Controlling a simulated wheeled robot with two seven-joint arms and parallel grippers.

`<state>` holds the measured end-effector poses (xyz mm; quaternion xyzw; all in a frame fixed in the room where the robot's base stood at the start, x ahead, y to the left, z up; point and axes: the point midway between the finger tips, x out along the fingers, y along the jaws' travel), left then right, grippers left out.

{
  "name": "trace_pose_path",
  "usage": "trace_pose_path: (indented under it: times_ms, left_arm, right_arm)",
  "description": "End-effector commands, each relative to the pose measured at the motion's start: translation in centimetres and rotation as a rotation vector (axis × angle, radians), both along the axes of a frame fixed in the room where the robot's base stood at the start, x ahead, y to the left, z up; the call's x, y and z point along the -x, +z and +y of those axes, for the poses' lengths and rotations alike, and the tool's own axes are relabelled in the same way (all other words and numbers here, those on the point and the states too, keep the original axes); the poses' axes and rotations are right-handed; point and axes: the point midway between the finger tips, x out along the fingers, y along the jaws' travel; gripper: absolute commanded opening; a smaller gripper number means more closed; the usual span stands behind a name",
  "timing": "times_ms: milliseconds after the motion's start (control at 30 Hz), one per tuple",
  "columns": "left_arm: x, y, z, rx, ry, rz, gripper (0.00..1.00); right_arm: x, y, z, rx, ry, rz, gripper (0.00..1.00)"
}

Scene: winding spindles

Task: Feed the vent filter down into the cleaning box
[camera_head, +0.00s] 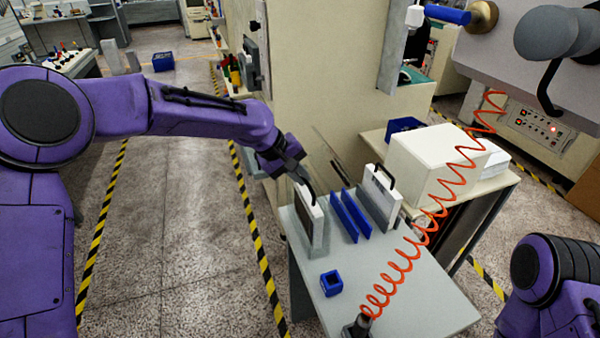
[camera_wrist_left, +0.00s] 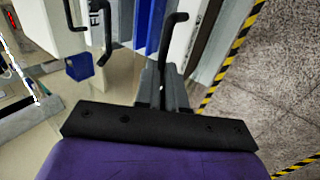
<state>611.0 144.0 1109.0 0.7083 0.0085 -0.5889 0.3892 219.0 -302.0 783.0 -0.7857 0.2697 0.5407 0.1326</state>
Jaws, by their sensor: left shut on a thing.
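The vent filter, a flat white frame with a dark panel (camera_head: 308,222), stands upright at the left edge of the grey table. My left gripper (camera_head: 302,178) is shut on its black handle from above; the left wrist view shows the bent handle (camera_wrist_left: 166,45) between the fingers (camera_wrist_left: 163,80). I cannot tell whether the filter's foot touches the table. Two upright blue walls (camera_head: 350,215) with a narrow gap, apparently the cleaning box, stand just right of the filter, also in the wrist view (camera_wrist_left: 150,22). My right gripper is not in view.
Right of the blue walls stands a second white, handled panel (camera_head: 380,198). A small blue holder (camera_head: 331,283) stands in front. A red coiled hose (camera_head: 405,262) hangs over the grey table (camera_head: 430,310). A cream box (camera_head: 425,165) stands behind, beside a large cabinet (camera_head: 325,80).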

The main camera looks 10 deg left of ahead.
Motion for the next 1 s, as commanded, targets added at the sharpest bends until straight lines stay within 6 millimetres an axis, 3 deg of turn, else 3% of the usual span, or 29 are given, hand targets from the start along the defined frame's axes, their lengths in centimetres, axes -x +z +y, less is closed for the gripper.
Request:
trace_pose_path:
  times_ms: [800, 833, 900, 1000]
  left_arm:
    - [0.0, -2.0, 0.0, 0.0, 0.0, 0.0, 0.0]
    - [0.0, -2.0, 0.0, 0.001, 0.0, -0.001, 0.19]
    - [0.0, -1.9, 0.0, 0.001, 0.0, -0.001, 0.39]
    - [0.0, -2.0, 0.0, 0.0, 0.0, 0.0, 0.39]
  right_arm:
    - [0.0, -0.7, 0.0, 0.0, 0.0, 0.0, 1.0]
    - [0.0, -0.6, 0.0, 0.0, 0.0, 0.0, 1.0]
    - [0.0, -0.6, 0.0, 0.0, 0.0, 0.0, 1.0]
    - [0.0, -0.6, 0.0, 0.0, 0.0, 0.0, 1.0]
